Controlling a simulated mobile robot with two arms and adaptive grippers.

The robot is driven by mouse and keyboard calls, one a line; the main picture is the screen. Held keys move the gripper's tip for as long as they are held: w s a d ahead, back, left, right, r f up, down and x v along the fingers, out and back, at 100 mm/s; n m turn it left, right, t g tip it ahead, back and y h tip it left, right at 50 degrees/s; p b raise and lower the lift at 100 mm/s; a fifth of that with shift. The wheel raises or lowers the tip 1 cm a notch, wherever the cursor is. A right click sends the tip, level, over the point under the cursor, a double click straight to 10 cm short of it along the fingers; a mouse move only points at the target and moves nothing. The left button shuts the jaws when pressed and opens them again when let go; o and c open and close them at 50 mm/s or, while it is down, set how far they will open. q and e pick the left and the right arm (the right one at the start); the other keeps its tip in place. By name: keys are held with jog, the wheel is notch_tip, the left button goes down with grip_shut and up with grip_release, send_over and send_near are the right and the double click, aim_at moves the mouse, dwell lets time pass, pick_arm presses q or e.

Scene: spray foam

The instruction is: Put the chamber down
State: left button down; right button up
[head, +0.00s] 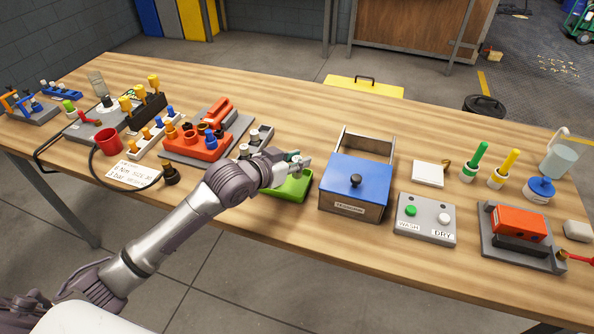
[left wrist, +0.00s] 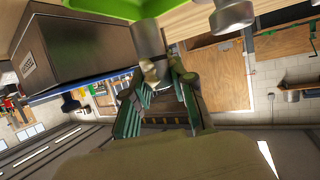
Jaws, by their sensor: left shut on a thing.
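My left gripper (head: 297,161) reaches in from the left and is over the green tray (head: 291,186) at the middle of the table. In the left wrist view its teal-padded fingers (left wrist: 156,88) are shut on a grey metal cylinder, which looks like the chamber (left wrist: 149,38). The cylinder's end is close to the green tray (left wrist: 95,8); I cannot tell whether they touch. In the head view the cylinder is mostly hidden by my gripper. A second grey metal cylinder (left wrist: 232,16) shows beside it in the wrist view. My right gripper is not in view.
A metal box with a blue lid (head: 357,180) stands close to the right of the green tray. A grey rack (head: 257,140) with metal pieces is just left behind it. The wash and dry button panel (head: 425,218) is farther right. The table's front edge is near the tray.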

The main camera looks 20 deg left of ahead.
aim_at(297, 172)
pick_arm(q)
notch_tip(297, 172, down, 4)
jog(key=shift+r, duration=0.25)
jog(key=shift+f, duration=0.2)
jog(key=shift+f, duration=0.15)
jog(key=c, duration=1)
grip_release()
jog(key=shift+s, duration=0.1)
jog(key=shift+o, duration=0.2)
